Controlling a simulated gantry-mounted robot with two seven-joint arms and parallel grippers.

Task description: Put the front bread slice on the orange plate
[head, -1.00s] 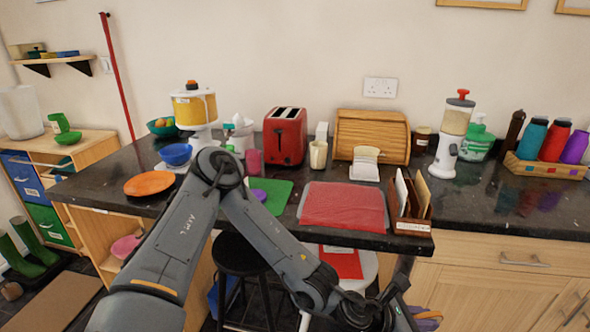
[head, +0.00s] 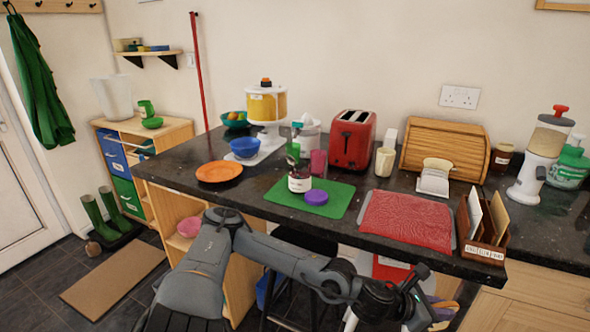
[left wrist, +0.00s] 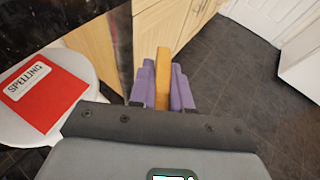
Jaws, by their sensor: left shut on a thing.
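The orange plate (head: 219,171) lies empty on the left part of the dark counter in the head view. My left gripper (head: 440,317) is low in front of the counter, below its front edge, far to the right of the plate. In the left wrist view its purple fingers (left wrist: 164,88) are shut on a tan slab seen edge-on, which looks like the bread slice (left wrist: 164,72). The slice's faces are hidden by the fingers. My right gripper is not in view.
A red mat (head: 407,217), a letter rack (head: 484,236) and a green board (head: 311,198) with a jar and a purple lid lie along the front. A red toaster (head: 353,139) and bread box (head: 446,146) stand behind. A stool with a red spelling book (left wrist: 42,91) is below the counter.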

